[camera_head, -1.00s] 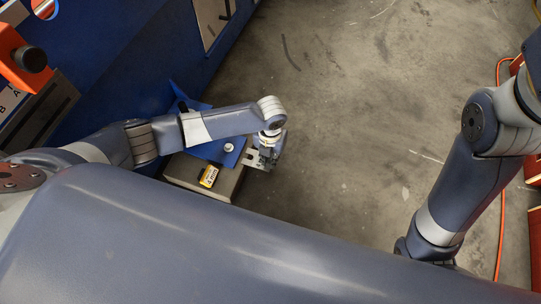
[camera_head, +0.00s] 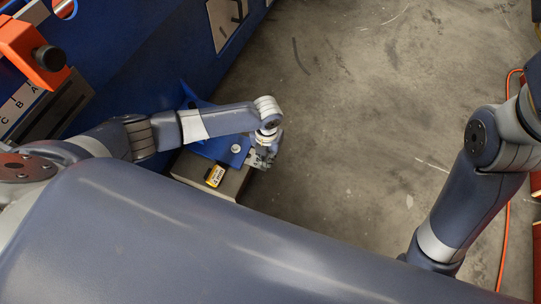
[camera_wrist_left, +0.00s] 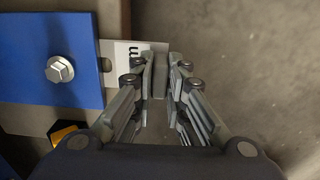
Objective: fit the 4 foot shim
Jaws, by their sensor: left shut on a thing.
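My left gripper (camera_head: 263,158) is shut on the outer end of a pale slotted metal shim (camera_head: 251,158). In the left wrist view the gripper (camera_wrist_left: 160,72) grips the shim (camera_wrist_left: 120,56), which shows a dark slot and part of a letter, "m". The shim lies at the right edge of the blue foot plate (camera_head: 215,149), with its inner part hidden there. A hex bolt (camera_head: 236,149) stands on the plate, also in the wrist view (camera_wrist_left: 60,69). A yellow "4 mm" tag (camera_head: 215,175) sits on the grey block (camera_head: 236,184) below the foot. My right gripper is out of view.
The blue machine body (camera_head: 150,60) fills the upper left, with an orange fixture (camera_head: 35,52) on it. The concrete floor (camera_head: 350,110) right of the foot is open. An orange cable (camera_head: 507,215) runs along the right side near red parts.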

